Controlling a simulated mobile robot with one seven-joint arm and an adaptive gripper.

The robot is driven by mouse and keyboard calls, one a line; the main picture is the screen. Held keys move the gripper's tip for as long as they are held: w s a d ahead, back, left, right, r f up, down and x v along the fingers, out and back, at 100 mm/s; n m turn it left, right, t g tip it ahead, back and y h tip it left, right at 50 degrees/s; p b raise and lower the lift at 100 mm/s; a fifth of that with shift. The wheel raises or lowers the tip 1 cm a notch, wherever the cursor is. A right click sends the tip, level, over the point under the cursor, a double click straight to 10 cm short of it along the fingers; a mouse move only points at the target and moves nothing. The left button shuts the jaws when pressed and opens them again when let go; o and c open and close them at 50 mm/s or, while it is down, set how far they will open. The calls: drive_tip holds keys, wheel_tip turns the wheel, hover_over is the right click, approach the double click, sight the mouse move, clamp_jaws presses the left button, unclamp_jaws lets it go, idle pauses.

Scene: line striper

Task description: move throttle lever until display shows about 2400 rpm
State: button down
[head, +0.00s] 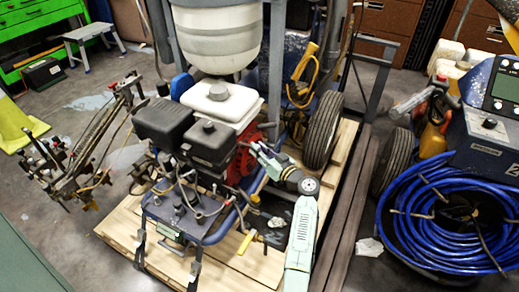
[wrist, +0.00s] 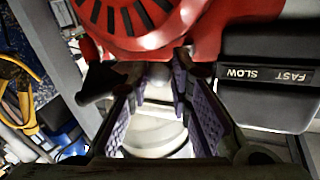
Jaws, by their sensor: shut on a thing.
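My gripper (head: 257,150) reaches the engine's side, next to its red housing (head: 242,168). In the wrist view its two purple-padded fingers (wrist: 160,80) point up under the red housing (wrist: 150,30). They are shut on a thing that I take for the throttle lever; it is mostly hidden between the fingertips. A black cover (wrist: 268,85) marked "FAST" and "SLOW" is just right of the fingers. A small display (head: 172,233) sits low on the machine's front; its figures are too small to read.
The striper stands on a wooden pallet (head: 120,232). A white fuel tank (head: 222,104) and a black engine box (head: 163,122) are close to my gripper. A wheel (head: 322,130) stands behind it. A second machine with a coiled blue hose (head: 440,240) is at right.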

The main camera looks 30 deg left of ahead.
idle(0.5)
drive_tip(key=shift+s+r+m+t+h+b, duration=0.15)
drive_tip(key=shift+s+m+t+h+b, duration=0.2)
drive_tip(key=shift+m+t, duration=0.4)
